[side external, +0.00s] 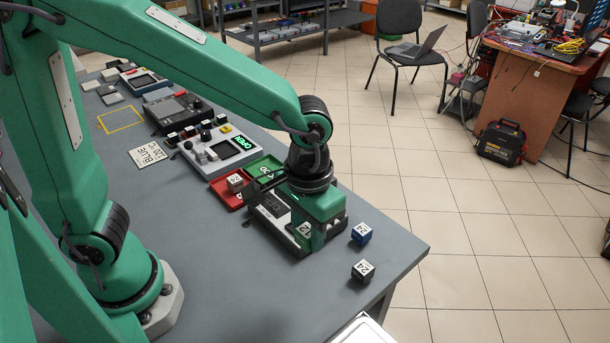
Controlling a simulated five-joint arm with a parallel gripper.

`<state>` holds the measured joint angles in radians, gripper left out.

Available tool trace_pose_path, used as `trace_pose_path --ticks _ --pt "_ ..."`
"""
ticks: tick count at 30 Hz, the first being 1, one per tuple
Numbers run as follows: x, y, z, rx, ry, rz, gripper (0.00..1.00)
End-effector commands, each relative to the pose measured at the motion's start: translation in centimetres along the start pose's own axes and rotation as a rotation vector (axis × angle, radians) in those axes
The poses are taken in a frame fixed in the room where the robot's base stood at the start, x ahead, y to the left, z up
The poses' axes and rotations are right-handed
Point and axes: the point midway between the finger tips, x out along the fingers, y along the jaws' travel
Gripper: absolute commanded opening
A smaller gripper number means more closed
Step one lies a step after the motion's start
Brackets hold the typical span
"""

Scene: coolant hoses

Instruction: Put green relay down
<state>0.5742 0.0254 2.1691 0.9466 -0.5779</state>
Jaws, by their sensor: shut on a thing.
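My gripper (308,236) points down over the grey-and-black device (270,207) near the table's right end. It is shut on the green relay (305,229), of which only a small part with a pale marked face shows between the fingers. I cannot tell whether the relay touches the device below. The green tray (270,164) lies behind and to the left of my gripper. A red tray (222,196) beside it holds a reddish relay (235,183).
A blue relay (361,235) and a black relay (362,271) stand near the table's right edge. More devices line the far side. The grey table (240,270) is clear in front.

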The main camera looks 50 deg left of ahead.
Motion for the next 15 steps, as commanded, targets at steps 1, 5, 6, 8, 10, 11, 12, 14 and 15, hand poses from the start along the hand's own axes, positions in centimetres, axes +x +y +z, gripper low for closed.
trace_pose_path --ticks 1,5,6,8,10,11,12,14,15 --pt "-0.5 -0.6 0.2 -0.002 0.002 0.001 0.08" --pt "-1.1 -1.8 0.6 0.001 0.001 0.001 0.08" --pt "-1.2 -2.0 0.6 0.002 0.001 0.0 0.08" --pt "-1.3 -2.2 0.7 0.004 0.0 0.0 0.08" --pt "-1.4 -2.3 0.8 0.004 0.0 0.0 0.08" --pt "-1.4 -2.3 0.8 0.004 0.0 0.0 0.08" --pt "-1.3 -2.3 0.8 0.004 0.0 0.0 0.08" --pt "-1.3 -2.4 0.7 0.004 -0.001 0.0 0.08" --pt "-1.2 -2.4 0.6 0.003 -0.001 -0.001 0.08"
